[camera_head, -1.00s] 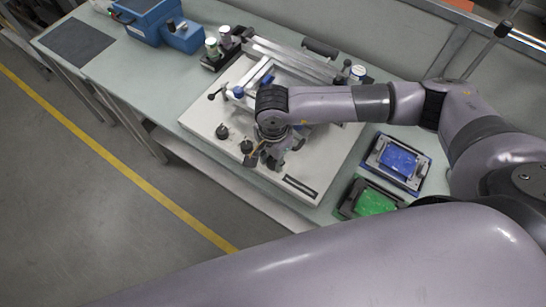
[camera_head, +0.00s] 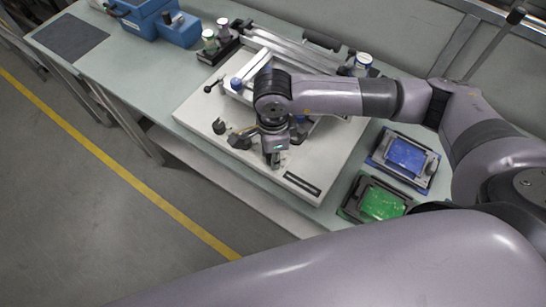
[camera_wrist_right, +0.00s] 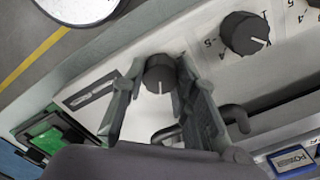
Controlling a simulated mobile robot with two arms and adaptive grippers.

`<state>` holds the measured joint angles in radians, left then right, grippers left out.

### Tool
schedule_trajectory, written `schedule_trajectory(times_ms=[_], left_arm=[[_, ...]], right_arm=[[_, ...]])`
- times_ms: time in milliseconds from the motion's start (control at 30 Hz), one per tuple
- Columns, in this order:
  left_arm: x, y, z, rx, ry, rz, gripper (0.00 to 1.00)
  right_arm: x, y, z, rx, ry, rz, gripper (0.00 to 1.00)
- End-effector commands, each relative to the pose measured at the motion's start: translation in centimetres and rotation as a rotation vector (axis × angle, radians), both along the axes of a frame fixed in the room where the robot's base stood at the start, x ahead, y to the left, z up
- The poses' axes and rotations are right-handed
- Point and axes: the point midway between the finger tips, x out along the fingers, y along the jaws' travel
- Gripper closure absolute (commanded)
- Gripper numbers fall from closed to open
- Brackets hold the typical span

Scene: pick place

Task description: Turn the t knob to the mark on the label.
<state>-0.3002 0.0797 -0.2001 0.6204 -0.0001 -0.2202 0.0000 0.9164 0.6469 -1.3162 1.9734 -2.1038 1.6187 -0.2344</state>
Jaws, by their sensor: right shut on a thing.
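The white panel (camera_head: 205,105) lies on the bench and bears a row of dark knobs. My right gripper (camera_wrist_right: 159,84) has its two fingers on either side of a dark round knob (camera_wrist_right: 160,68) with a white pointer line, which points down in the wrist view. It is shut on this knob. I cannot tell whether it is the t knob, and I see no label mark beside it. In the head view my right gripper (camera_head: 273,160) points down at the panel's front and hides this knob. My left gripper is not in view.
Another dark knob (camera_wrist_right: 245,33) with a numbered scale sits beside the held one. Green (camera_head: 383,203) and blue (camera_head: 406,156) trays lie right of the panel. A rail frame (camera_head: 300,55) stands behind.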

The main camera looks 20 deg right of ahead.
Motion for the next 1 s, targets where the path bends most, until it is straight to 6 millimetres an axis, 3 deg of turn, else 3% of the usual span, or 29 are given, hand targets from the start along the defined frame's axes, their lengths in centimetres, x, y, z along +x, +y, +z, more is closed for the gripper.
schedule_trajectory(times_ms=[100, 400, 1000], left_arm=[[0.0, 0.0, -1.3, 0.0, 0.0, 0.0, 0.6], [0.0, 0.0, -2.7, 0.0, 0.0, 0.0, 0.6], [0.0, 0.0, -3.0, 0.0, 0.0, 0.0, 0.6]], right_arm=[[0.1, 0.0, -0.3, 0.002, -0.002, -0.086, 1.0], [0.1, 0.0, -0.1, 0.001, -0.002, -0.241, 1.0], [0.0, 0.0, 0.1, 0.001, -0.001, -0.295, 1.0]])
